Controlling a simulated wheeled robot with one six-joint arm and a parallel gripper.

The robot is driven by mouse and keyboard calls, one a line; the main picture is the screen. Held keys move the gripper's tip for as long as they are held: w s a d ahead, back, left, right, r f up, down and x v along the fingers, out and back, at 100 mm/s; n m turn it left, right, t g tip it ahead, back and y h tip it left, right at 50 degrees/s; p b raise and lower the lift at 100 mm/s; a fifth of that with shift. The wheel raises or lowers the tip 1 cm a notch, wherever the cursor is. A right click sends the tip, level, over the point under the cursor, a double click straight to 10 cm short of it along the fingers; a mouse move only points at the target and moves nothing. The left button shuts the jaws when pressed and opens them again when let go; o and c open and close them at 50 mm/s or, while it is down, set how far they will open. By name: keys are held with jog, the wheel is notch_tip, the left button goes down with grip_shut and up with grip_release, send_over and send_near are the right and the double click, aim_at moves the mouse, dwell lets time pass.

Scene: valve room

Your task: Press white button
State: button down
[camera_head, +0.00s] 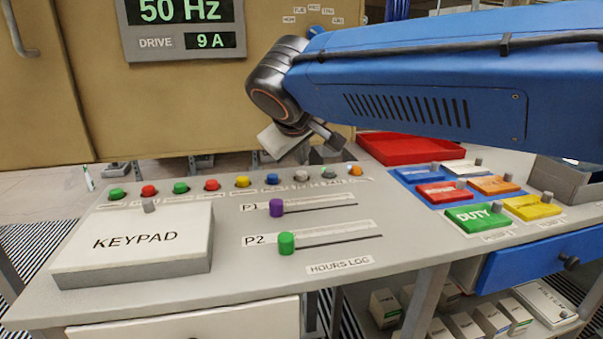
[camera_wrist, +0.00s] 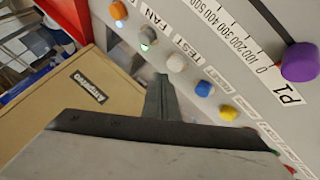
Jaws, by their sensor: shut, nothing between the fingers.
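The white button (camera_head: 301,175) is a small pale knob in the back row of buttons on the console, between a blue button (camera_head: 272,179) and a grey button (camera_head: 329,172). In the wrist view the white button (camera_wrist: 176,63) shows just beyond my fingertips, near the "TEST" label. My gripper (camera_head: 338,142) is shut and empty, above the back edge of the console. In the wrist view my gripper (camera_wrist: 161,78) points toward the row, its tip appearing slightly left of the white button. A gap shows in the head view, so no contact is visible.
Other buttons in the row include yellow (camera_head: 242,181) and orange (camera_head: 355,170). In front are a purple slider (camera_head: 277,207), a green slider (camera_head: 287,243) and a keypad box (camera_head: 140,240). A red tray (camera_head: 408,149) and coloured blocks, including green (camera_head: 476,218), lie to the right.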

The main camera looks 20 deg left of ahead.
aim_at(301, 181)
jog(key=shift+r, duration=2.35)
